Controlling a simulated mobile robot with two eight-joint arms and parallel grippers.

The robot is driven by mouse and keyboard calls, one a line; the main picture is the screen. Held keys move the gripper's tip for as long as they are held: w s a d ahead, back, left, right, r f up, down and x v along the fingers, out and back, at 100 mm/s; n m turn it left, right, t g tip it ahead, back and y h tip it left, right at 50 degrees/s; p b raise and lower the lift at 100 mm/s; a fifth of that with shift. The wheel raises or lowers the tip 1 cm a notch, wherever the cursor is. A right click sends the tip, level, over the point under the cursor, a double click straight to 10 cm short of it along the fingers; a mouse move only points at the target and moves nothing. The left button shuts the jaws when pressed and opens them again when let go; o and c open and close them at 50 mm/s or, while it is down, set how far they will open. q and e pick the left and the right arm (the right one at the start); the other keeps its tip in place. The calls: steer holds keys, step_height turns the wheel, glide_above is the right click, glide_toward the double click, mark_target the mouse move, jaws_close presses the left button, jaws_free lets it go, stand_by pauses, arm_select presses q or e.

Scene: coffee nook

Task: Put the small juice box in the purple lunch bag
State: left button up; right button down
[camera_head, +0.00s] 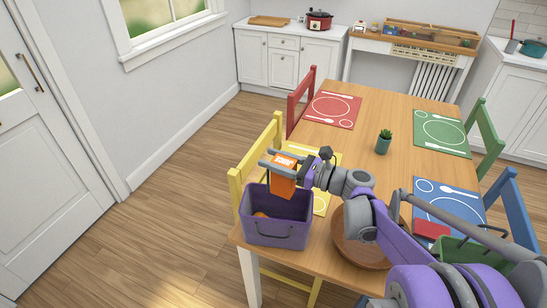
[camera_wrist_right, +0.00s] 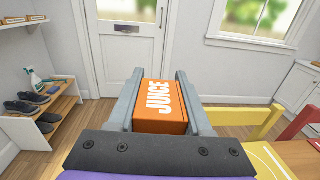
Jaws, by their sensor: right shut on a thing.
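An orange juice box (camera_head: 283,180) is held by my right gripper (camera_head: 284,163), above the open top of the purple lunch bag (camera_head: 281,232). In the right wrist view the juice box (camera_wrist_right: 161,107), lettered JUICE, sits between the two grey fingers (camera_wrist_right: 160,100). The purple lunch bag stands on the near left corner of the wooden table, with a dark handle on its front. Something orange lies inside the bag, only partly visible. My left gripper is not in view.
A brown round tray or bowl (camera_head: 341,247) stands right of the bag, partly behind my right arm. A yellow chair (camera_head: 255,160) is behind the bag. A red item (camera_head: 431,229) and a green basket (camera_head: 468,252) are at the right. A small potted plant (camera_head: 383,142) stands mid-table.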

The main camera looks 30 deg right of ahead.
mark_target(295, 166)
steer(key=shift+c, duration=1.2)
jaws_free()
steer(key=v, duration=1.1)
steer(key=shift+b, duration=0.35)
steer(key=shift+w+a, duration=0.1)
